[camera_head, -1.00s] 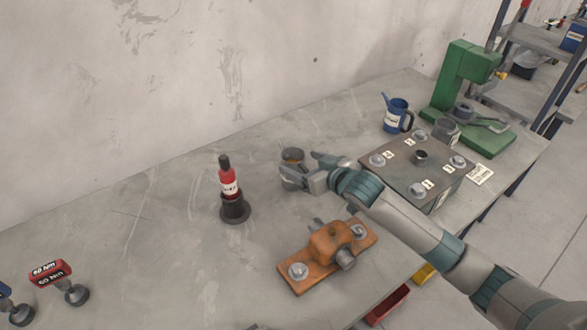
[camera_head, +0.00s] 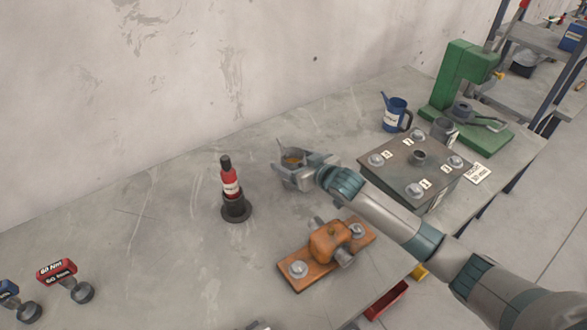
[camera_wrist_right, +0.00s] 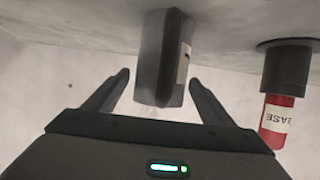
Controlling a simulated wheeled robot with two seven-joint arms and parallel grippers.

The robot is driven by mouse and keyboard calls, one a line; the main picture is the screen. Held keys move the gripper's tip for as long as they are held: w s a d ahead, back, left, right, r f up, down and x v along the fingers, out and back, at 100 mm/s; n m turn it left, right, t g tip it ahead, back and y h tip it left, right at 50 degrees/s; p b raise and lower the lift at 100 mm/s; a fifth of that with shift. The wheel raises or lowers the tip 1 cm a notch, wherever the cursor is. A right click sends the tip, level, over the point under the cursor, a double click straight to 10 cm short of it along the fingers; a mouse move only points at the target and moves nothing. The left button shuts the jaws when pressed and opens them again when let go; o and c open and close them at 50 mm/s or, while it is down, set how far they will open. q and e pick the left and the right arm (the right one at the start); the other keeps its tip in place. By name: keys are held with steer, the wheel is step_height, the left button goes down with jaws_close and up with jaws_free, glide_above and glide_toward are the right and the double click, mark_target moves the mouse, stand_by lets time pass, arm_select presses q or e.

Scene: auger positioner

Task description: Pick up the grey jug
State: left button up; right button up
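The grey jug (camera_head: 291,160) stands on the bench, left of the metal block, with something orange-brown visible inside. My right gripper (camera_head: 302,170) is at the jug with its fingers spread on either side of it. In the right wrist view the jug (camera_wrist_right: 161,60) is between the two fingers, with a pale label on its side. A gap shows beside the left-hand finger; the right-hand finger is close to the jug, and I cannot tell whether it touches. My left gripper is not in view.
A red grease bottle in a black stand (camera_head: 232,190) is left of the jug. An orange fixture (camera_head: 328,250) lies in front. A bolted metal block (camera_head: 415,170), blue can (camera_head: 396,114), another grey vessel (camera_head: 444,129) and green press (camera_head: 462,85) are on the right. Bench behind the jug is clear.

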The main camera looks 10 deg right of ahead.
mark_target(293, 155)
steer(key=c, duration=1.4)
steer(key=shift+r, duration=0.2)
step_height(293, 155, up, 4)
steer(key=shift+f+b, duration=0.2)
steer(key=shift+b, duration=0.8)
steer(key=shift+w+d+r+b, duration=0.75)
steer(key=shift+w+d+r, duration=0.45)
steer(key=shift+d, duration=0.4)
steer(key=shift+w+d+r+b, duration=0.75)
steer(key=shift+w+d+r, duration=0.4)
steer(key=shift+d, duration=0.4)
steer(key=shift+w+d+r+b, duration=0.75)
steer(key=shift+w+d+r, duration=0.4)
steer(key=shift+d, duration=0.45)
steer(key=shift+r, duration=0.1)
